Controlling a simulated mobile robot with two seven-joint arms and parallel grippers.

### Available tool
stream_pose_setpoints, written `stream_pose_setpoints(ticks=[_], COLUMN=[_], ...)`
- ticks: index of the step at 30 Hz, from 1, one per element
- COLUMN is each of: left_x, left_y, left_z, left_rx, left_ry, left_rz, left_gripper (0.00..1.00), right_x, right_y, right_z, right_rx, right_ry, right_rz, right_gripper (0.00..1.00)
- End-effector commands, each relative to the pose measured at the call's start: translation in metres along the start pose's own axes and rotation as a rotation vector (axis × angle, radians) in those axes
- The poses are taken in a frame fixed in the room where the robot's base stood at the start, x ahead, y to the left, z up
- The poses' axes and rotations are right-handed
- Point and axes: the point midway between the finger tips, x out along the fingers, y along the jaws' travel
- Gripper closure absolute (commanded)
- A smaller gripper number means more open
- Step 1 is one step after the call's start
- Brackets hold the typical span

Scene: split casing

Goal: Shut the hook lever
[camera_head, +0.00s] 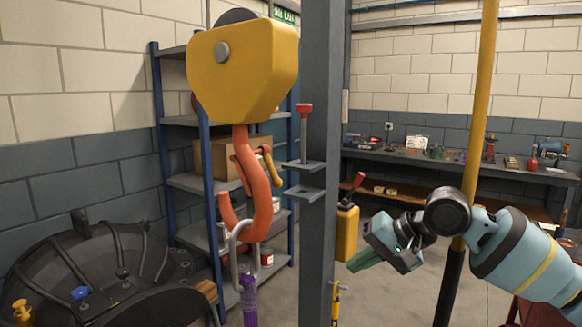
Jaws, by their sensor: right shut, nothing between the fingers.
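An orange crane hook (263,205) hangs from a yellow block (240,75) left of the picture's middle. A small yellow-orange lever (267,160) sticks out at the right of its shank. A thin orange latch piece (240,172) lies along the shank's left side, and a gap shows between it and the hook's tip. A grey shackle (235,250) hangs in the hook with a purple sling (249,298) below. My right gripper (364,261), with green fingers, is shut and empty, right of the hook and lower than the lever, apart from both. My left gripper is not in view.
A grey steel post (322,100) with brackets and a red-handled pin (304,130) stands between the hook and my right gripper. A yellow pole (481,100) stands by my right arm. A dark round machine (90,275) fills the lower left. Shelves (190,185) stand behind the hook.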

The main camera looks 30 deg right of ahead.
Motion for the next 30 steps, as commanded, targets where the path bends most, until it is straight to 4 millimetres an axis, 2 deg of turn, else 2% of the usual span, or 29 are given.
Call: stream_pose_setpoints(ticks=[1,3,9,12,15,20,30], left_x=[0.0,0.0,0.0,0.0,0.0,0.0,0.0], left_y=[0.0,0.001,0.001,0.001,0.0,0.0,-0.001], left_z=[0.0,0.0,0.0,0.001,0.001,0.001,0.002], left_rx=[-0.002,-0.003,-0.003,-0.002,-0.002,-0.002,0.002], left_ry=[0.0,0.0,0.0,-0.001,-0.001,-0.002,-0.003], left_rz=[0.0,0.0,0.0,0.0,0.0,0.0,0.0], left_gripper=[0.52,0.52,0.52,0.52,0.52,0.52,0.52], right_x=[-0.023,-0.053,-0.134,-0.165,-0.185,-0.199,-0.199], right_y=[-0.024,-0.055,-0.132,-0.158,-0.176,-0.187,-0.187], right_z=[-0.008,-0.012,-0.005,0.004,0.013,0.019,0.02], right_rx=[0.028,0.083,0.214,0.259,0.29,0.311,0.312], right_ry=[0.014,0.017,-0.004,-0.021,-0.036,-0.05,-0.051], right_rz=[-0.033,-0.083,-0.214,-0.259,-0.291,-0.311,-0.311], right_gripper=[1.0,1.0,1.0,1.0,1.0,1.0,1.0])
